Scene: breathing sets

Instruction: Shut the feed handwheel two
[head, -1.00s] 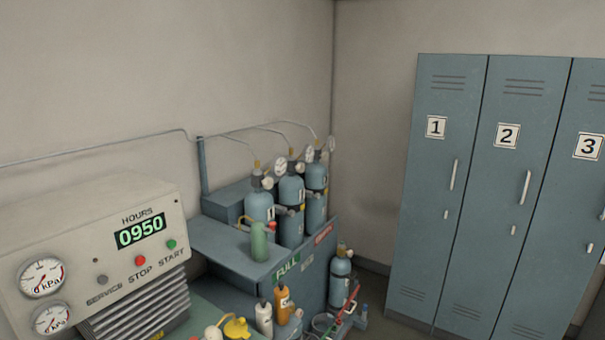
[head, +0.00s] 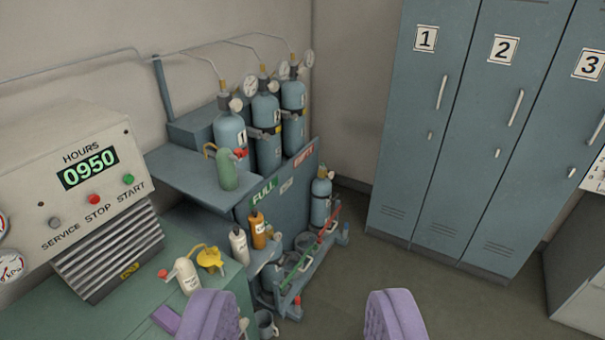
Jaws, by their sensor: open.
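Three blue cylinders stand in a row on the grey-green rack, with thin lines, dial gauges and small pale round knobs at their tops. The nearest cylinder (head: 229,131) carries a 1. The middle cylinder (head: 266,120) has a pale knob (head: 273,87) beside its neck, apparently feed handwheel two; whether it is open or shut is too small to tell. The far cylinder (head: 293,97) is partly hidden. My gripper (head: 303,318) shows as two purple fingers at the bottom edge, wide apart and empty, in front of and well short of the cylinders.
Bottles and a yellow funnel (head: 211,259) crowd below, beside the gauge panel (head: 70,185). Lockers (head: 480,130) stand at right; the floor (head: 400,280) before them is clear.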

